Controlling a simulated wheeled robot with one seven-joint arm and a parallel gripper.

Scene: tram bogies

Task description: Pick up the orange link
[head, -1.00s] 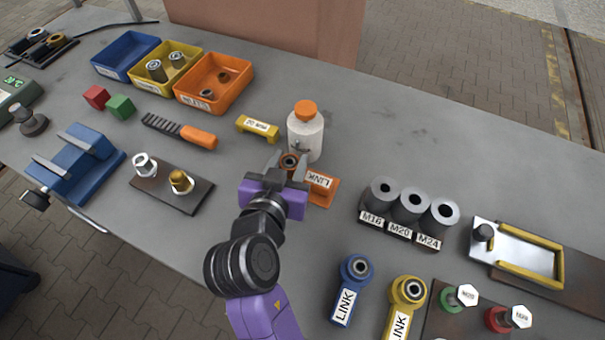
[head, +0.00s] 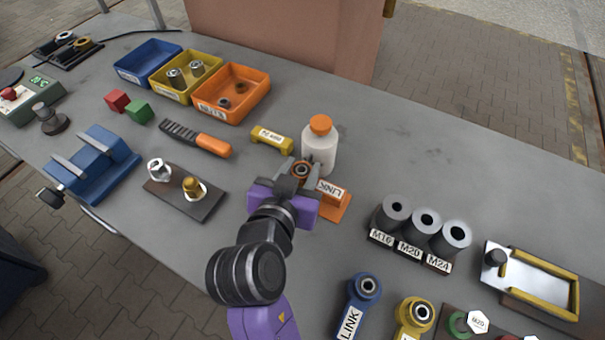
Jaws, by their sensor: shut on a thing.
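The orange link (head: 327,188), with a round eye at its far end and a white LINK label, is at mid-bench beside a white bottle with an orange cap (head: 319,148). My purple and grey gripper (head: 301,172) is shut on the link around its eye end. An orange piece extends to the lower right of the label, partly behind my gripper. I cannot tell whether the link is lifted off the bench.
A yellow bar (head: 271,139) lies left of the bottle. Grey sockets (head: 425,224) stand to the right. A blue link (head: 361,300) and a yellow link (head: 415,318) are at the front. The back right of the bench is clear.

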